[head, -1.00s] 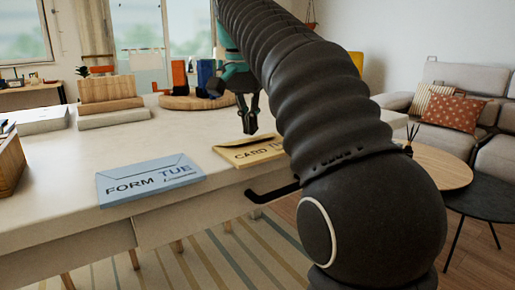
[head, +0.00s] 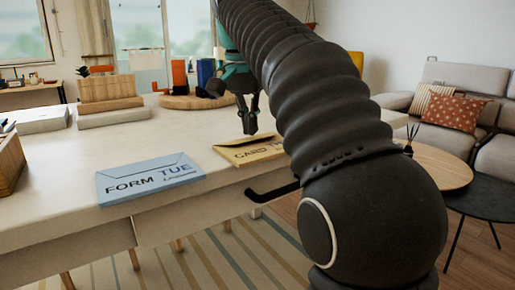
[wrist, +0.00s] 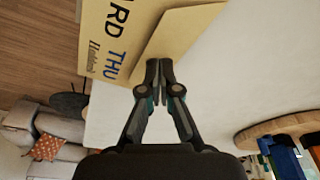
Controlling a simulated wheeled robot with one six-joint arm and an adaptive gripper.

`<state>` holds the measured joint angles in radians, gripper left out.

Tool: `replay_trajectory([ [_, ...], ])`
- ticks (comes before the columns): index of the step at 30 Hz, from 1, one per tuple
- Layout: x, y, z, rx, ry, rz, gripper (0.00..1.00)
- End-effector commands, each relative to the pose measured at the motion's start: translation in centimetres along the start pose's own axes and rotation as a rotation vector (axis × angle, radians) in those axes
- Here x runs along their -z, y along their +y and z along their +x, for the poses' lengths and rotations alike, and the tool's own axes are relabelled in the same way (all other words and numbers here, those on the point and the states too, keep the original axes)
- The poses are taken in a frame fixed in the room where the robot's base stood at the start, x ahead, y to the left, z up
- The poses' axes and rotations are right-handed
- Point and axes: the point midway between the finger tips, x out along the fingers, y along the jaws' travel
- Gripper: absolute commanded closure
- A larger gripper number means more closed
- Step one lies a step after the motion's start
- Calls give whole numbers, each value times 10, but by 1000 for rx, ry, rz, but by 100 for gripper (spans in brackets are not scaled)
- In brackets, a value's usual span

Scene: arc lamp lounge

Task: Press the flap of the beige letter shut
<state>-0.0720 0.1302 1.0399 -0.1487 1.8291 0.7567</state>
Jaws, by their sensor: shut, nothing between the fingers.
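The beige letter (head: 240,152) lies near the table's front edge, partly hidden by my arm in the head view. My gripper (head: 249,128) is shut and empty, pointing down at the letter's far edge. In the wrist view the closed fingertips (wrist: 160,66) overlap the flap's edge; I cannot tell whether they touch it.
A blue letter (head: 150,180) reading "FORM TUE" lies left of the beige one. A wooden letter rack (head: 110,90) and a round wooden board (head: 190,101) stand farther back. The white tabletop (head: 150,135) between is clear.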

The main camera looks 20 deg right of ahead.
Motion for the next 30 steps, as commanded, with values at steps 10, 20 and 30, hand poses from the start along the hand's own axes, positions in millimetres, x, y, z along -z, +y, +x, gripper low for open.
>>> replay_trajectory([
  [10, -1, 0, 7, 0, 0, 0, 100],
  [20, -2, 0, 12, 0, 0, 0, 100],
  [30, -3, 0, 15, 0, 0, 0, 100],
])
